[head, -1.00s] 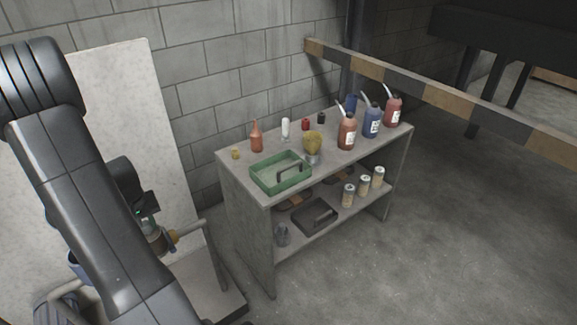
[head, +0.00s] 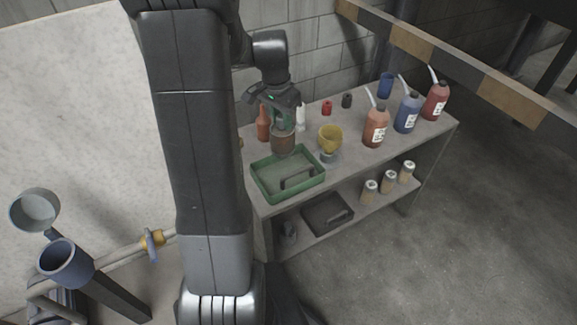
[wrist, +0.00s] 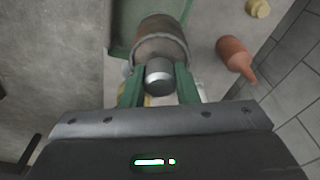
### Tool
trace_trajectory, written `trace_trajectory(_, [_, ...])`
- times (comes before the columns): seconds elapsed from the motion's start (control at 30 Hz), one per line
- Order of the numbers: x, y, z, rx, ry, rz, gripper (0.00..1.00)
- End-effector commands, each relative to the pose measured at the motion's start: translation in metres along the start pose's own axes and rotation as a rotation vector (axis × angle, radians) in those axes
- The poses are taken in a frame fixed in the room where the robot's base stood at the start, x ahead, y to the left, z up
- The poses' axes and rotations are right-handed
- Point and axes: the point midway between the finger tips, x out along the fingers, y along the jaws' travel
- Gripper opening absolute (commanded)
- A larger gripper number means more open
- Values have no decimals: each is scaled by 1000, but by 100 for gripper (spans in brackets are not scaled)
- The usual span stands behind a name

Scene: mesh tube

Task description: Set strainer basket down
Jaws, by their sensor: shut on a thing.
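The strainer basket (head: 283,142) is a brownish, rust-coloured cylinder with a grey knob on top. My gripper (head: 283,118) is shut on that knob, and the basket hangs below it. In the wrist view the basket (wrist: 161,38) shows just beyond the green fingers of my gripper (wrist: 159,84), which sit on both sides of the knob (wrist: 159,73). In the head view the basket overlaps the back part of the green tray (head: 262,186). I cannot tell how high its bottom is. The wrist view shows the tray (wrist: 122,28) beside and behind the basket.
An orange bottle (head: 263,124) and a white bottle (head: 300,117) stand close behind the basket. A yellow funnel (head: 330,138) is to its right. Several oil bottles, including a brown one (head: 376,127), stand farther right. The shelf top (head: 350,150) has some bare room beyond the funnel.

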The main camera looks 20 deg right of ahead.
Motion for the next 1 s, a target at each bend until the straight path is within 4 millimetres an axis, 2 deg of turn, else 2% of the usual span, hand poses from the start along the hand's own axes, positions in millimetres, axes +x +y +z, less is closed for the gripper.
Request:
trace_trajectory(0.07, [6,5,-1,20,-2,4,0])
trace_trajectory(0.3, [48,6,4,22,-4,6,0])
trace_trajectory(0.47, [63,5,5,21,-1,4,0])
trace_trajectory(0.7, [93,5,10,21,-2,5,0])
trace_trajectory(1.0, [97,5,10,20,0,3,0])
